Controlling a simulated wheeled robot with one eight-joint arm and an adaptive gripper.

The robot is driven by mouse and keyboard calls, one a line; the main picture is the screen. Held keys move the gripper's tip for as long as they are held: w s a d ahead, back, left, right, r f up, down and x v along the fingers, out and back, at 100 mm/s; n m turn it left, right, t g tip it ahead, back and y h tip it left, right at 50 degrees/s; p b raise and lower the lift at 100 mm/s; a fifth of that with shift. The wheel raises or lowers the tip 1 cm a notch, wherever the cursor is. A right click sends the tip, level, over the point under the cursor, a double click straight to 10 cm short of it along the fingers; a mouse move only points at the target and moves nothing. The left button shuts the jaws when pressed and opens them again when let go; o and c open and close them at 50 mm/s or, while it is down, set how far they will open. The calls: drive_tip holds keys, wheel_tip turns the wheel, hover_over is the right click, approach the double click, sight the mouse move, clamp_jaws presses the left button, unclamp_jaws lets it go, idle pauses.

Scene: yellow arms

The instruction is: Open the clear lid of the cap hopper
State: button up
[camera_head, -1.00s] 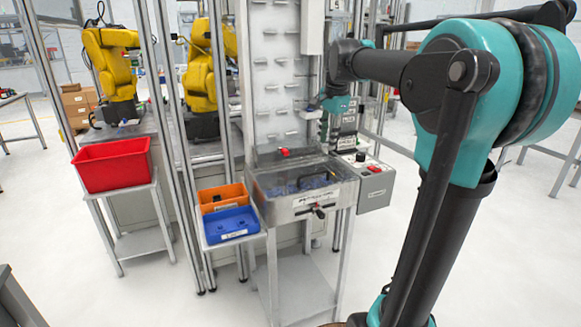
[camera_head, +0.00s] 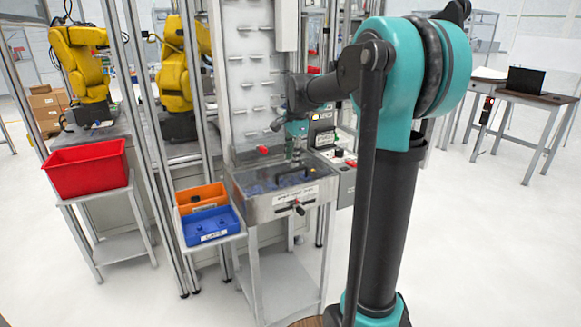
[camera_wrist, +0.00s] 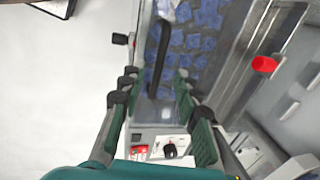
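The cap hopper (camera_head: 264,208) is a metal box on a stand, with a clear lid (camera_head: 262,184) that looks shut. Blue caps (camera_wrist: 198,42) show through the lid in the wrist view. A black bar handle (camera_wrist: 153,52) stands on the lid. My gripper (camera_wrist: 156,76) is open and empty, with its fingertips either side of the line of the handle, near its end. I cannot tell the height gap between them.
A black latch knob (camera_head: 298,208) is on the hopper front. A red knob (camera_wrist: 264,64) is beside the lid. A control box (camera_head: 346,188) stands right of the hopper. An orange bin (camera_head: 202,196) and a blue bin (camera_head: 211,226) sit left. Floor in front is free.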

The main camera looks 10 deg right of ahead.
sight(291, 171)
drive_tip(key=shift+w+a+f, duration=0.1)
drive_tip(key=shift+w+f, duration=0.1)
drive_tip(key=shift+f, duration=0.9)
drive_tip(key=shift+w+f, duration=0.2)
drive_tip(key=shift+f, duration=0.9)
clamp_jaws()
